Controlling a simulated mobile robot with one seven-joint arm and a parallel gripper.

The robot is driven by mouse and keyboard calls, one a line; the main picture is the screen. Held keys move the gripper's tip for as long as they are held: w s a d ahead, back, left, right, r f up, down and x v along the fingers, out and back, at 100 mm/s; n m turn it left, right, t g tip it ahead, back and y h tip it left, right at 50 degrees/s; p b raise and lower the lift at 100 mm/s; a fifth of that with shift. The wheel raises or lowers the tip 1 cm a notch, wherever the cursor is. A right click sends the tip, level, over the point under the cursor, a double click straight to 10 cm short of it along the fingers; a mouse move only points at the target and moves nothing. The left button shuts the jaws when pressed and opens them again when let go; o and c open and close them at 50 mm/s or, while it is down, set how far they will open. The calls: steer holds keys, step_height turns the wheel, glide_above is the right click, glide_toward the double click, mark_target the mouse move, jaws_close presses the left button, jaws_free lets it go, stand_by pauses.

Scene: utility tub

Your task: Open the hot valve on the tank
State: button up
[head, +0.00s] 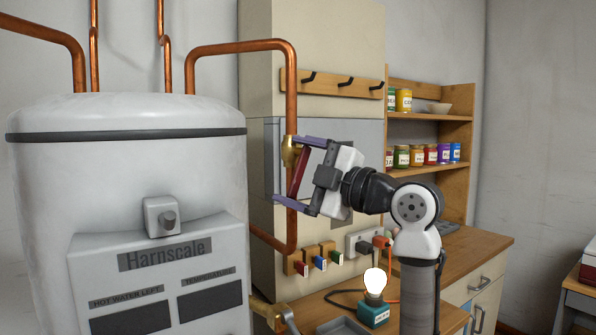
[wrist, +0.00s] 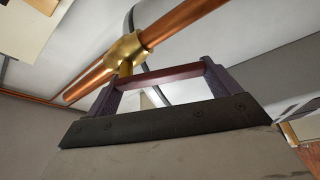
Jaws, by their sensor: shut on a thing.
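The hot valve has a brass body (head: 289,152) on the vertical copper pipe right of the tank (head: 125,120); the body also shows in the wrist view (wrist: 127,50). Its dark red handle (head: 300,171) sits between the purple fingers of my gripper (head: 295,172). In the wrist view the handle (wrist: 160,76) spans from one finger to the other, with a finger at each end. My gripper is shut on it. The handle looks tilted from the pipe line; the exact angle is hard to tell.
A second brass valve (head: 270,311) with a grey lever is low beside the tank. A lit bulb (head: 374,282) stands on the wooden counter below my arm. Coloured tags (head: 320,262) hang on the wall beside a socket with plugs (head: 372,243). Shelves with cans (head: 430,155) stand at right.

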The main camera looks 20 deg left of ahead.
steer(key=shift+w+a+r, duration=0.1)
steer(key=shift+a+r, duration=0.05)
steer(key=shift+r, duration=0.1)
steer(key=o, duration=1.2)
steer(key=shift+c, duration=0.2)
steer(key=shift+f, duration=0.15)
